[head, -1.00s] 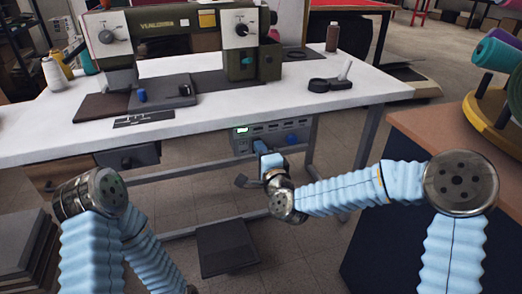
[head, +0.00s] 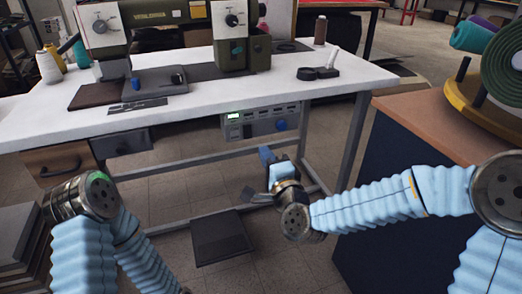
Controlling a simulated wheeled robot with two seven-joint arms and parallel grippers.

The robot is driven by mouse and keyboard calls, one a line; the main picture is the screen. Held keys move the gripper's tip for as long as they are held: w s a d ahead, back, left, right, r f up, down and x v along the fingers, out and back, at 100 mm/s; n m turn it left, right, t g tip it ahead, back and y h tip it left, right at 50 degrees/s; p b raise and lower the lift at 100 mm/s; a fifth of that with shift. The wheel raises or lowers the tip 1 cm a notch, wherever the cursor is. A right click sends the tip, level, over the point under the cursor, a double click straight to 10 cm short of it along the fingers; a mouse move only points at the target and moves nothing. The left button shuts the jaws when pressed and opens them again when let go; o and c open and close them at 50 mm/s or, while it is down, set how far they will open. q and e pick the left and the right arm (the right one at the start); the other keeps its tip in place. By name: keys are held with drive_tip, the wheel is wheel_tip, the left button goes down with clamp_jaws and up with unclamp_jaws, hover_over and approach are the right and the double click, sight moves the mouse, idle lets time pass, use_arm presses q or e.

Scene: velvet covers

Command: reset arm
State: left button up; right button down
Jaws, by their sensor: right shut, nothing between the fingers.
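My right arm (head: 365,208) comes in from the right in a light blue ribbed sleeve, bent inward at a metal wrist joint. My right gripper (head: 266,156) is small and partly hidden behind the wrist. It is shut and empty, in the open space just below the control box under the white table. It appears apart from the box. My left arm (head: 82,250) is folded down at the lower left. Its gripper is out of the frame.
The white table (head: 215,97) carries a sewing machine (head: 160,18), a dark tray (head: 158,79) and black tape (head: 318,73). The control box (head: 262,121) hangs under it. A foot pedal (head: 220,238) lies on the floor. A wooden-topped cabinet (head: 425,118) stands right.

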drive_tip(key=shift+s+d, duration=0.25)
drive_tip(key=shift+s, duration=0.4)
